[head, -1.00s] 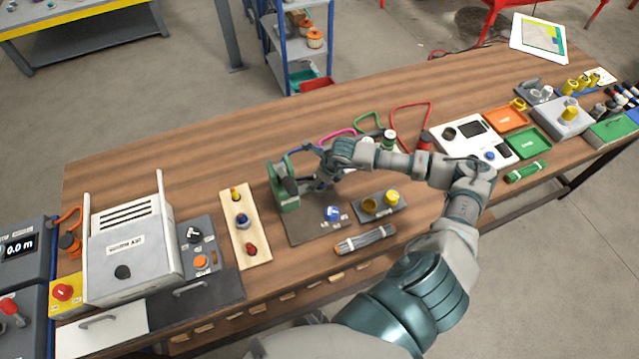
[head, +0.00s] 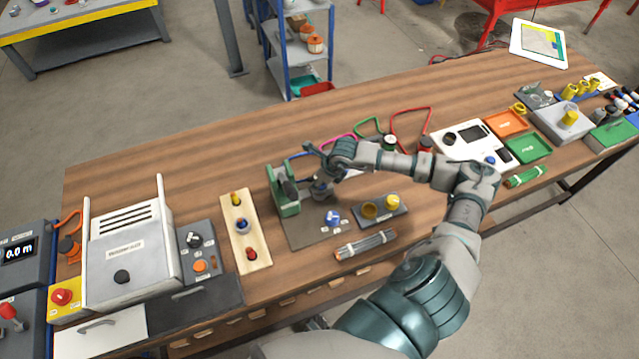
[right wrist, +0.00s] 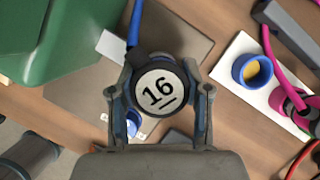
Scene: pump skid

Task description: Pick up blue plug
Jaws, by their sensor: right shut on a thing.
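My right gripper (head: 322,178) is over the back of the dark mat (head: 300,234), beside the green stand (head: 285,196). In the right wrist view its two fingers (right wrist: 160,108) are shut on the sides of a round plug (right wrist: 158,91). The plug has a dark rim and a white top marked 16. A blue cable (right wrist: 135,25) runs from its edge, and bits of blue show low beside the fingers. I cannot tell whether the plug touches the mat. My left gripper is not in view.
A small blue-and-white piece (head: 332,217) is on the mat's front part. A grey block with yellow sockets (head: 381,209) and a bundle of grey rods (head: 365,244) lie to the right. Coloured cable loops (head: 410,128) lie behind. Bare wood (head: 200,150) is free at the back left.

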